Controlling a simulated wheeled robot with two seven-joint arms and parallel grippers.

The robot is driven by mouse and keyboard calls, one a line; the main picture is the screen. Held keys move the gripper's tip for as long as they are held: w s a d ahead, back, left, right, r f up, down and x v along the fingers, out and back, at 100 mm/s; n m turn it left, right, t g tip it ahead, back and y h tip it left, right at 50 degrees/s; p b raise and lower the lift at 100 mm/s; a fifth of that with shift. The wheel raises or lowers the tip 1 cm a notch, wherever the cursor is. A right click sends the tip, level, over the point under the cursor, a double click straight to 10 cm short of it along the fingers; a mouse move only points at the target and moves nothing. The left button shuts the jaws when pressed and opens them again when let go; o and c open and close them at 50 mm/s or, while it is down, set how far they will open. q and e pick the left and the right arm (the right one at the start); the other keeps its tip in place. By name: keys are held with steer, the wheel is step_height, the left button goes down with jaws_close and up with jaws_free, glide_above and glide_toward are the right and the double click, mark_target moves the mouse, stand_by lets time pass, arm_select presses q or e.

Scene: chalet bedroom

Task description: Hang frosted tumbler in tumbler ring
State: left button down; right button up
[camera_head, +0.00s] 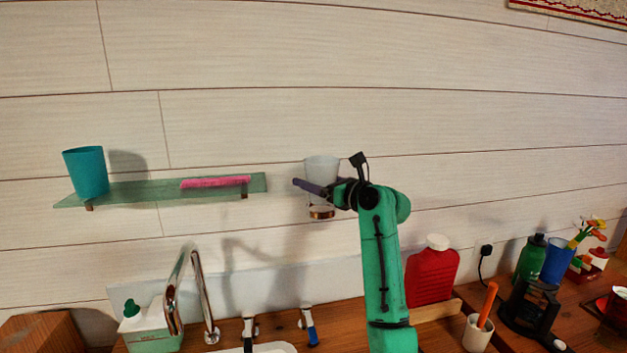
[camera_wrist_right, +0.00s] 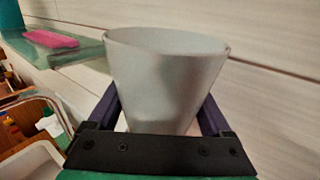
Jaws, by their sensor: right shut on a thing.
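The frosted tumbler (camera_head: 321,167) is upright in front of the wall, to the right of the glass shelf. My right gripper (camera_head: 314,187) is shut on it, with the purple fingers on either side of its lower part. In the right wrist view the tumbler (camera_wrist_right: 165,75) stands upright between the fingers, its open rim up. A small brass-coloured ring (camera_head: 321,213), which looks like the tumbler ring, shows just below the tumbler and fingers. My gripper partly hides the space between, so I cannot tell whether the tumbler's base is inside the ring. My left gripper is not in view.
The glass shelf (camera_head: 150,190) holds a teal cup (camera_head: 86,172) and a pink item (camera_head: 215,182). Below are a chrome tap (camera_head: 203,295), a white-and-green bottle (camera_head: 150,325) and a red bottle (camera_head: 432,275). Several items crowd the counter at right.

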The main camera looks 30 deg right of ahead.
steer(key=shift+f, duration=0.1)
steer(key=shift+f+b, duration=0.8)
steer(key=shift+f, duration=1.7)
steer(key=o, duration=1.4)
steer(key=shift+s, duration=0.1)
steer(key=shift+s+d, duration=0.15)
steer(key=shift+s, duration=0.15)
steer(key=b+v, duration=0.4)
steer(key=v, duration=0.9)
steer(key=shift+s, duration=0.35)
